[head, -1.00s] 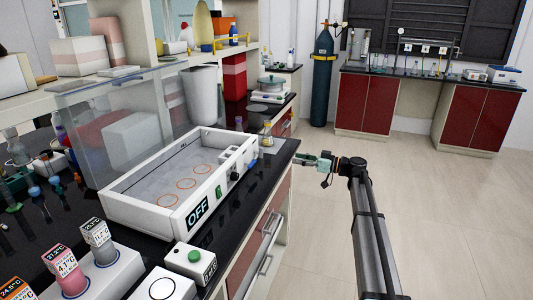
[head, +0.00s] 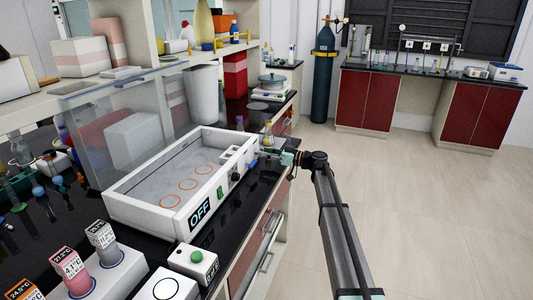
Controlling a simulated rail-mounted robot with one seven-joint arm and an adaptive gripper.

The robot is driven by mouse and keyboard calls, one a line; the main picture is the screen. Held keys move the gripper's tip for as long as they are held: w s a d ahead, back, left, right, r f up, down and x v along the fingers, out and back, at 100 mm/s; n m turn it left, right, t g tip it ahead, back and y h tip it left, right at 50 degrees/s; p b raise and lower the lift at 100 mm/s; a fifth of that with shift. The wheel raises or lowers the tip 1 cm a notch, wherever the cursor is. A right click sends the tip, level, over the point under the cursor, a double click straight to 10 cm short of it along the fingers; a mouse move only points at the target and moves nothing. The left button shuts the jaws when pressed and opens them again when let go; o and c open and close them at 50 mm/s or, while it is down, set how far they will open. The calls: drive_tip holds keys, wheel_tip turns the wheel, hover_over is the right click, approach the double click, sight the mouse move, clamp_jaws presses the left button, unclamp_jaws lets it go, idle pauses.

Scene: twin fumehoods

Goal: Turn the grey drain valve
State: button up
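The white open-topped bath box (head: 150,222) stands on the black bench with a dark display reading OFF. Its right side carries a green switch (head: 220,191) and a dark round knob (head: 236,176). My gripper (head: 268,155) reaches in from the right at the bath's far right corner, close to this fitting. I cannot tell whether it touches, nor whether its fingers are open or shut.
A clear raised panel (head: 115,135) stands behind the bath. A flask (head: 268,133) stands just beyond my gripper. A white box with a green button (head: 195,262) and bottles in a white block (head: 120,267) are in front. The floor at right is free.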

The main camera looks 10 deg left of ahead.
clamp_jaws()
drive_tip(key=shift+f+m+b, duration=0.1)
drive_tip(key=shift+m+b, duration=0.2)
drive_tip(key=shift+b, duration=0.1)
drive_tip(key=m+b, duration=0.2)
drive_tip(key=shift+w+f+m, duration=0.1)
drive_tip(key=shift+m, duration=0.2)
drive_tip(key=m+b, duration=0.1)
drive_tip(key=m, duration=0.3)
drive_tip(key=shift+m, duration=0.3)
drive_tip(key=m, duration=0.4)
drive_tip(key=shift+w+m, duration=0.1)
drive_tip(key=shift+m, duration=0.2)
drive_tip(key=shift+m+p, duration=0.6)
drive_tip(key=shift+m, duration=1.7)
